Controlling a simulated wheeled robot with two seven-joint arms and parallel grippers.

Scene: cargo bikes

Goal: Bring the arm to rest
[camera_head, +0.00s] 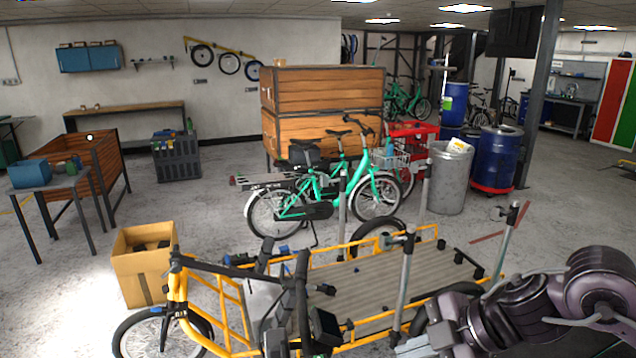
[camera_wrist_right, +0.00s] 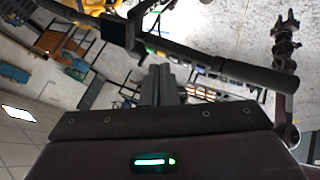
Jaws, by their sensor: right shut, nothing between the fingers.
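My right arm (camera_head: 540,305) comes in from the lower right, bent, over the rear right part of the yellow cargo bike. My right gripper (camera_head: 412,346) is at the bottom edge of the head view, beside the bike's wooden load bed (camera_head: 400,285), and partly cut off. In the right wrist view the gripper's fingers (camera_wrist_right: 162,84) are together and hold nothing. A dark handlebar (camera_wrist_right: 225,66) crosses close beyond them; I cannot tell whether they touch. My left gripper is not in view.
The yellow cargo bike frame (camera_head: 176,285) fills the lower middle, with dark handlebars (camera_head: 300,290) and upright posts (camera_head: 405,275). A cardboard box (camera_head: 140,275) stands at left. A green bike (camera_head: 340,175), a metal drum (camera_head: 448,180) and wooden crates (camera_head: 320,90) stand behind.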

